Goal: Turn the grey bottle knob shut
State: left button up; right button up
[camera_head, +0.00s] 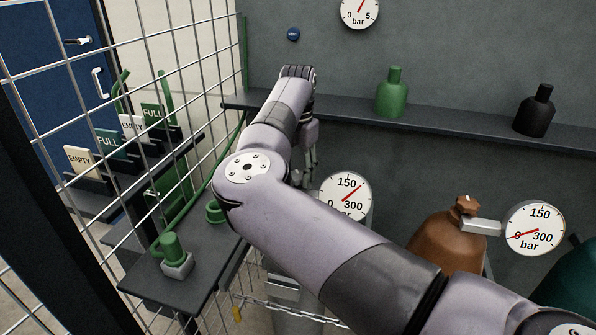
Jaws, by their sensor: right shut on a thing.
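The grey bottle (297,318) stands low in the middle, mostly hidden behind my right arm. My right gripper (311,163) points down just left of this gauge, partly covered by my own wrist. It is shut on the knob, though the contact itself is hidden. My left gripper is not in view.
A brown bottle (440,240) with its own knob (466,206) and gauge (535,229) stands to the right. A chain (275,299) crosses low in front. A wire mesh fence (215,110) is at left. A shelf (440,124) holds green and black bottles behind.

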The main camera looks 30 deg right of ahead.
aim_at(298, 174)
jog(key=m, duration=0.5)
jog(key=shift+r+m, duration=0.1)
jog(key=shift+m, duration=0.3)
dwell(0.4)
jog(key=o, duration=1.1)
jog(key=shift+o, duration=0.2)
notch_tip(298, 174, up, 12)
